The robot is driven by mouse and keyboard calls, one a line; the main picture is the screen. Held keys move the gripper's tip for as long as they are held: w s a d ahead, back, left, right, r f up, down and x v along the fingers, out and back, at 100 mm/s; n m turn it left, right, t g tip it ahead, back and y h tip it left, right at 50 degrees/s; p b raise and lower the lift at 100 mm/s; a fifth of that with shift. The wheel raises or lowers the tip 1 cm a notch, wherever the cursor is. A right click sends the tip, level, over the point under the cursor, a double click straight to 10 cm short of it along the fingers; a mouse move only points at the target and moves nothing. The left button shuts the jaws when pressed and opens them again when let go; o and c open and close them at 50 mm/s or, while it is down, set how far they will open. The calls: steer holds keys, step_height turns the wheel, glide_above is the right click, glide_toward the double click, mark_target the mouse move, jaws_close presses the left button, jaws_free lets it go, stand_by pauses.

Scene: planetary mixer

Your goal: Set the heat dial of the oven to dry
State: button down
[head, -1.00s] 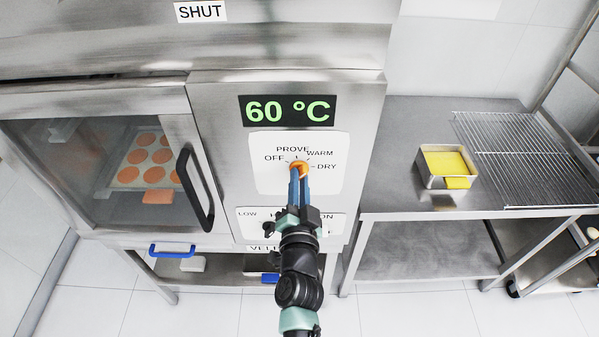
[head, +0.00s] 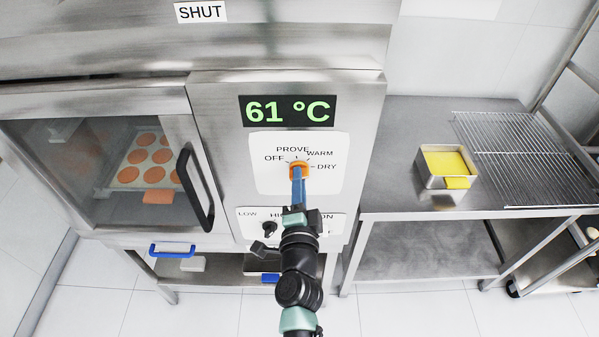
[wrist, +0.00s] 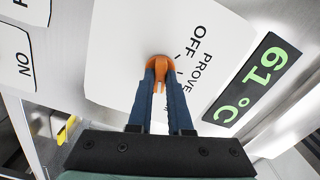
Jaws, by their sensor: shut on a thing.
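The orange heat dial (head: 299,168) sits on a white label plate (head: 265,180) on the oven front (head: 225,110). OFF, PROVE, WARM and DRY are printed around it, with DRY at its right. My gripper (head: 298,174) is shut on the dial, its blue fingers reaching it from below in the head view. The wrist view shows the dial (wrist: 160,63) between the fingertips (wrist: 159,72), with OFF and PROVE beside it. WARM and DRY are hidden there. The fingers partly cover the dial, so I cannot tell exactly where it points. The display (head: 288,111) reads 61 °C.
A second plate with a black knob (head: 269,229) lies below, partly behind my arm. The glass door (head: 110,165) with its black handle (head: 194,188) is at left. A steel table (head: 400,140) at right carries a yellow-filled tin (head: 446,163) and a wire rack (head: 520,150).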

steer(key=m, duration=0.2)
steer(key=shift+m, duration=0.3)
steer(key=c, duration=0.7)
jaws_free()
steer(key=shift+m, duration=0.4)
steer(key=shift+s+p, duration=0.4)
steer(key=shift+s, duration=3.15)
